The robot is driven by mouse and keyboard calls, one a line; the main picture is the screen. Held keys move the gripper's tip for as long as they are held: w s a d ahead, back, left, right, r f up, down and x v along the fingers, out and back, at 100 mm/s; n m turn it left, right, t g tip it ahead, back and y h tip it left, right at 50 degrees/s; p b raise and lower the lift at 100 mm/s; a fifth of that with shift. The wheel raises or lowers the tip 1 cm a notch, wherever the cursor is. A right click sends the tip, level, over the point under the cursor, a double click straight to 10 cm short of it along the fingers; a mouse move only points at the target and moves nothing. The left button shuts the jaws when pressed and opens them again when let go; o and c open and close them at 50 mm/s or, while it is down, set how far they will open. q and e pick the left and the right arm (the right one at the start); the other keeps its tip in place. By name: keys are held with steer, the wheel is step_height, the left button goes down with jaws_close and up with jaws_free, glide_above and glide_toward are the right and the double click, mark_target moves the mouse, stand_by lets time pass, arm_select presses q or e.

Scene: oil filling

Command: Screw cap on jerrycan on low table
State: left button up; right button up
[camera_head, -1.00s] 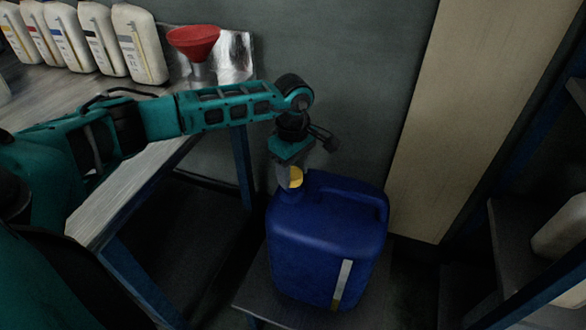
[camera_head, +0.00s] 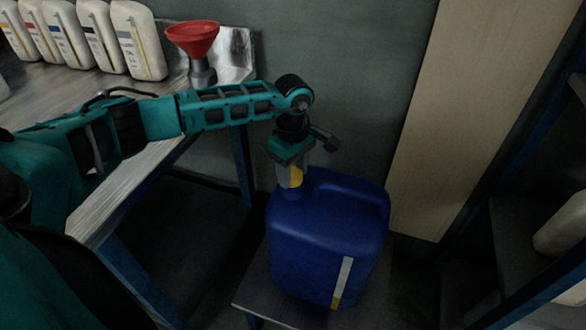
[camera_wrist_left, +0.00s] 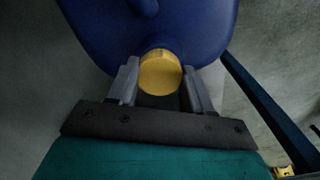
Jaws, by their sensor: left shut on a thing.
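The blue jerrycan (camera_head: 325,235) stands upright on the low table (camera_head: 262,297). The yellow cap (camera_head: 296,177) is at the jerrycan's mouth, at its upper left corner. My left gripper (camera_head: 291,178) points down over it and is shut on the cap. In the left wrist view, the round yellow cap (camera_wrist_left: 160,73) sits between the two grey fingers of the gripper (camera_wrist_left: 160,85), against the blue jerrycan body (camera_wrist_left: 200,30). The threads under the cap are hidden, so I cannot tell how tight it sits. My right gripper is not in view.
A workbench (camera_head: 125,195) at the left holds a row of white bottles (camera_head: 138,42) and a red funnel (camera_head: 193,38) on a metal piece. A wall is close behind the jerrycan. Shelves (camera_head: 540,240) stand at the right.

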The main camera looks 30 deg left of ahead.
arm_select(q)
steer(key=shift+f, duration=0.25)
steer(key=o, duration=1.1)
steer(key=shift+r, duration=0.1)
